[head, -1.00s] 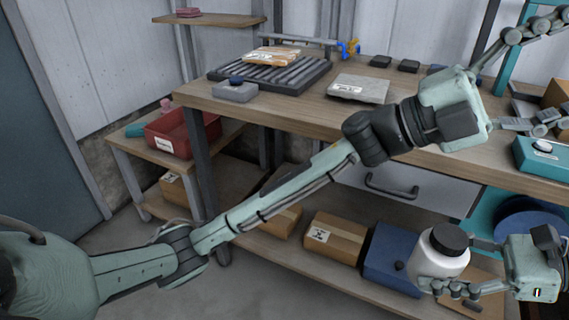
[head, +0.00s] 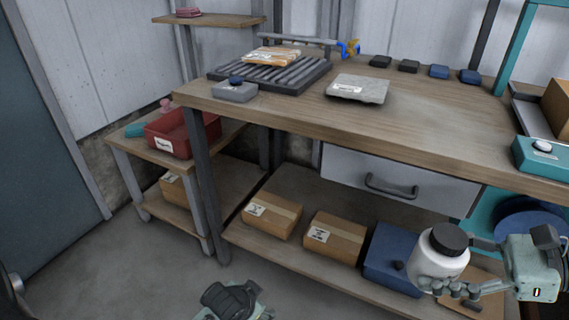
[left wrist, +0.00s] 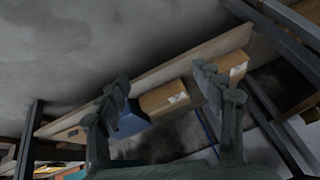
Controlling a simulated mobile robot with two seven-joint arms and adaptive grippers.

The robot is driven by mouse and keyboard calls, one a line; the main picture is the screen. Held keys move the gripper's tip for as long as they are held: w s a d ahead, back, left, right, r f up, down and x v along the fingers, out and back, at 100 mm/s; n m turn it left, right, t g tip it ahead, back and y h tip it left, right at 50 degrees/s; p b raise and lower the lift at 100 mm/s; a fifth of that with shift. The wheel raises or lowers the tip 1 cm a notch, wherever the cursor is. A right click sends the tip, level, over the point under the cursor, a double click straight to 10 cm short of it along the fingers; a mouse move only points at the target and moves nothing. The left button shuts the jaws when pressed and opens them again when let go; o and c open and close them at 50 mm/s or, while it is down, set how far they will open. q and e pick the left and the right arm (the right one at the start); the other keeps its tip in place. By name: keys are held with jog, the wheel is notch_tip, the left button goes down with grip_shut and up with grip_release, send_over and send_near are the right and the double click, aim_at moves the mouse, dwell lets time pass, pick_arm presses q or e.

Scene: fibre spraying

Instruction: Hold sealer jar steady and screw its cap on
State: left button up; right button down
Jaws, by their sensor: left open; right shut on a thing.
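The sealer jar (head: 432,270) is white and stands nearly upright, slightly tilted, at the lower right of the head view. Its black cap (head: 449,238) sits on its top; I cannot tell how tightly. My right gripper (head: 456,269) comes in from the right and is shut on the jar's body, below the cap. My left gripper shows in the left wrist view (left wrist: 160,85), with its two fingers spread and nothing between them.
The wooden workbench (head: 440,120) carries a ribbed black tray (head: 300,80), a grey slab (head: 358,88) and small dark blocks. Below, cardboard boxes (head: 335,237) and a blue box (head: 388,255) stand on the lower shelf, close behind the jar. The floor at left is clear.

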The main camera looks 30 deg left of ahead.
pick_arm(q)
jog(key=s+f+g, duration=0.2)
jog(key=s+f, duration=0.1)
jog(key=s, duration=0.4)
jog(key=shift+a+f+n+g, duration=0.25)
jog(key=shift+f+n+g, duration=0.05)
jog(key=shift+f, duration=0.1)
pick_arm(e)
jog(key=w+d+r+m+t+h, duration=0.2)
jog(key=d+m+t, duration=0.6)
jog(key=d, duration=0.5)
jog(key=shift+d+t, duration=0.25)
jog(key=shift+t, duration=0.35)
pick_arm(q)
jog(key=shift+c, duration=0.2)
pick_arm(e)
jog(key=shift+r, duration=0.1)
